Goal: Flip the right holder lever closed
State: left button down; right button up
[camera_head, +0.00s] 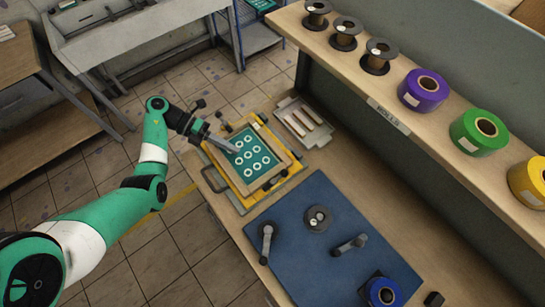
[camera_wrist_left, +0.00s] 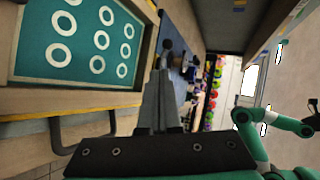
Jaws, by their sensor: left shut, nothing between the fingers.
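A printing frame with a wooden rim (camera_head: 284,164) and a teal panel (camera_head: 250,157) of white rings sits on a yellow base (camera_head: 252,203) with small black knobs around it. My left gripper (camera_head: 235,150) is shut and empty over the panel's upper left corner; I cannot tell whether it touches. In the left wrist view its fingers (camera_wrist_left: 164,80) are together beside the frame (camera_wrist_left: 80,45). Two grey lever-like pieces, one on the left (camera_head: 267,240) and one on the right (camera_head: 350,245), are on the blue mat (camera_head: 300,205). I cannot tell which part is the right holder lever. My right gripper is not visible.
A tray with sticks (camera_head: 303,121) lies beside the frame. A grey round piece (camera_head: 317,218) and a blue roll (camera_head: 381,291) are on the mat. A shelf with purple (camera_head: 424,90), green (camera_head: 479,132) and yellow rolls stands along the right.

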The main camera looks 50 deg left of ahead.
aim_at(271, 171)
pick_arm(q)
jog(key=b+x, duration=0.3)
jog(key=b, duration=0.1)
jog(key=shift+w+d+f, duration=0.1)
jog(key=shift+d+f, duration=0.1)
jog(key=shift+f, duration=0.05)
jog(key=x, duration=0.6)
jog(key=r+x, duration=0.1)
jog(key=x, duration=0.2)
jog(key=shift+w+d+b, duration=0.2)
jog(key=shift+d+b, duration=0.1)
jog(key=shift+d, duration=0.1)
jog(key=shift+w+d+f, duration=0.15)
jog(key=shift+w+d, duration=0.15)
jog(key=shift+d, duration=0.1)
